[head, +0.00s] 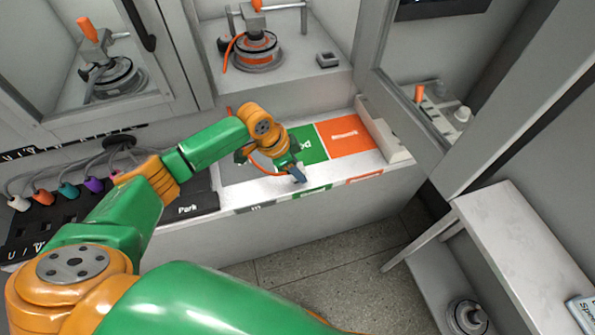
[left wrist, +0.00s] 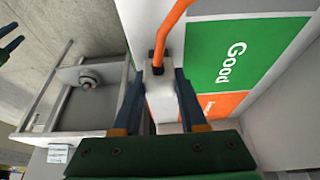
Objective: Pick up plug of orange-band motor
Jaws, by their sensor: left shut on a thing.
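The orange-band motor (head: 257,50) stands in the open compartment at the back, with an orange cable running down from it. My left gripper (head: 299,176) is low over the front edge of the counter, by the green panel. In the left wrist view, the left gripper's two dark fingers (left wrist: 158,112) are closed on the sides of a pale block-shaped plug (left wrist: 161,92). The orange cable (left wrist: 170,36) enters the plug's far end. In the head view the plug is mostly hidden by the gripper.
The counter has a green "Good" panel (left wrist: 227,56), an orange panel (head: 346,137) and a dark "Park" panel (head: 190,205). Several coloured plugs (head: 68,190) lie at the left. Another motor (head: 112,75) stands behind the left door. A white bench (head: 515,245) stands at the right.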

